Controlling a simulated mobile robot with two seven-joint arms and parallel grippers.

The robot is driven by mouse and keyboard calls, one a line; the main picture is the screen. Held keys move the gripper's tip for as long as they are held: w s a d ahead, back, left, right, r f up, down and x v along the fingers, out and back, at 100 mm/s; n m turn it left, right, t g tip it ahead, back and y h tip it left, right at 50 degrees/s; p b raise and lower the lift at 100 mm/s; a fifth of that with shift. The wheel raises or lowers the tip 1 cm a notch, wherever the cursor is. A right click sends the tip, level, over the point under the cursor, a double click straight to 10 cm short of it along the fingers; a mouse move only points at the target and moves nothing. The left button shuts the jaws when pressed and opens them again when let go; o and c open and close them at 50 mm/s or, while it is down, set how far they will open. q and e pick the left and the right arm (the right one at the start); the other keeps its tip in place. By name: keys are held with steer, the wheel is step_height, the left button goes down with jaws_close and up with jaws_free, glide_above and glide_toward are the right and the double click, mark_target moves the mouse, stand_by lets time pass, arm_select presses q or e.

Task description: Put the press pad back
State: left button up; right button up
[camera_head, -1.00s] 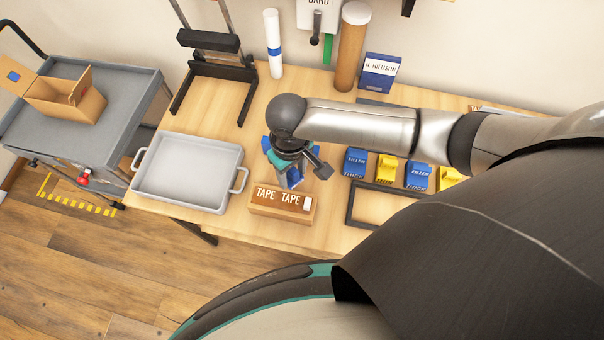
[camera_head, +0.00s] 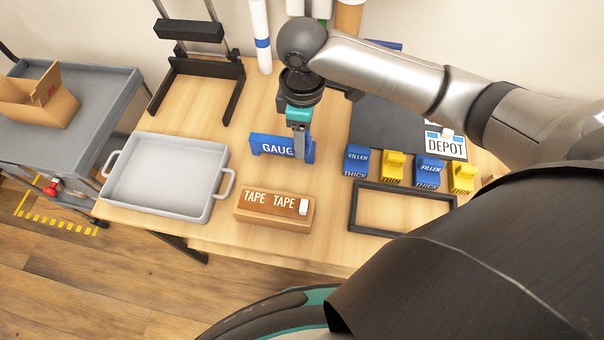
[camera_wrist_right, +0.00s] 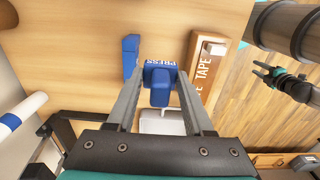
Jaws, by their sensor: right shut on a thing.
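The press pad is a blue piece marked PRESS (camera_wrist_right: 160,77) in the right wrist view, between the fingers of my right gripper (camera_wrist_right: 160,88). In the head view my right gripper (camera_head: 299,148) points down, shut on the pad, whose blue edge (camera_head: 310,150) shows beside the fingers. A blue block marked GAUG (camera_head: 270,146) is just left of the fingers; the rest of its label is hidden. Whether the pad touches the table is unclear. My left gripper (camera_wrist_right: 280,80) seems to show small at the right of the wrist view; its jaws are unclear.
A black press-like stand (camera_head: 200,68) is at the back left. A grey tray (camera_head: 165,178) and a TAPE box (camera_head: 276,208) are nearer the front. Several blue and yellow FILLER blocks (camera_head: 393,166) and a black frame (camera_head: 357,212) are at the right. A cart (camera_head: 105,95) stands left.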

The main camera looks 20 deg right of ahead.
mark_target(302, 179)
step_height(302, 179, down, 14)
steer(key=b, duration=0.3)
steer(key=shift+f, duration=0.2)
steer(key=shift+r, duration=0.1)
steer(key=o, duration=0.8)
steer(key=shift+f, duration=0.2)
step_height(302, 179, up, 12)
steer(key=p, duration=0.3)
steer(key=shift+r, duration=0.2)
